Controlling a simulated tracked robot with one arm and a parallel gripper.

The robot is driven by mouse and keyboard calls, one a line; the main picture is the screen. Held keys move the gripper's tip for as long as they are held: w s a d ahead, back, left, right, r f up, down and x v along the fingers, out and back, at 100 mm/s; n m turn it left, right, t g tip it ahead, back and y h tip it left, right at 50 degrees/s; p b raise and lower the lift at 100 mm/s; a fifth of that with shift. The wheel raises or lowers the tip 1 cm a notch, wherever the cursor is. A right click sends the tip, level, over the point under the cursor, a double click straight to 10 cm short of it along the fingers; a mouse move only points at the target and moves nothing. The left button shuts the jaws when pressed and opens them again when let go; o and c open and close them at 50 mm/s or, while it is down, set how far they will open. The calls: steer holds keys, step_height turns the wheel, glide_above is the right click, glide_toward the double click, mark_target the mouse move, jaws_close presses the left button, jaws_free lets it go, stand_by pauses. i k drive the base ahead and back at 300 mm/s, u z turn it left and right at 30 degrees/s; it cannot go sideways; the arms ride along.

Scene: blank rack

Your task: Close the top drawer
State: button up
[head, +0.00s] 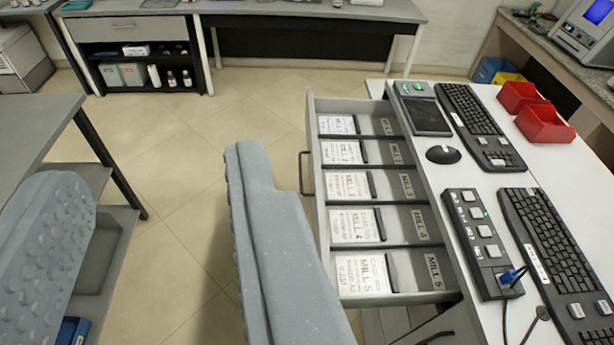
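The top drawer (314,215) is pulled out to the left from under the white desk. Its inside is split into several compartments, labelled MILL 1 to MILL 5, each with a white printed card. A dark bar handle (303,173) is on its left front face. My gripper (150,168) shows as two grey fingers spread wide apart, with nothing visible between them. The right finger is just left of the handle in the picture; whether they touch I cannot tell. The left finger has a bumpy pad. The drawer front's near part is hidden behind the right finger.
The white desk (465,170) carries keyboards (550,240), a mouse (443,154), a button box (480,240) and red bins (543,125). A grey table (35,125) stands at left and a bench (300,12) at the back. The tiled floor (190,150) between is clear.

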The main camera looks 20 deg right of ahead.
mark_target(425, 274)
steer(key=u, duration=0.1)
steer(key=i, duration=1)
steer(key=z, duration=1.75)
steer(key=k, duration=0.9)
steer(key=u, duration=0.7)
steer(key=i, duration=0.5)
steer(key=u, duration=0.05)
